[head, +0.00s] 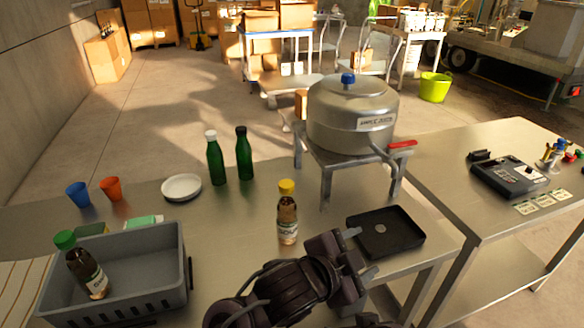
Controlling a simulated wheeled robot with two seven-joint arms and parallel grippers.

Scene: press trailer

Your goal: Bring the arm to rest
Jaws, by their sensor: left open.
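My left gripper (359,254) is open and empty at the lower middle of the head view, beside the left edge of a black square tray (399,238). Its arm comes in from the bottom edge. A small bottle with a yellow cap (287,215) stands upright on the metal table just left of the gripper, apart from it. My right gripper is not in view.
A steel pot (352,118) with a red-handled tap stands on a metal stand (350,158). A grey crate (150,252) holds a green-capped bottle (88,275). Two green bottles (215,160), a white plate (182,187) and two cups (111,188) stand behind. A right-hand table (450,195) holds a black device (508,177).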

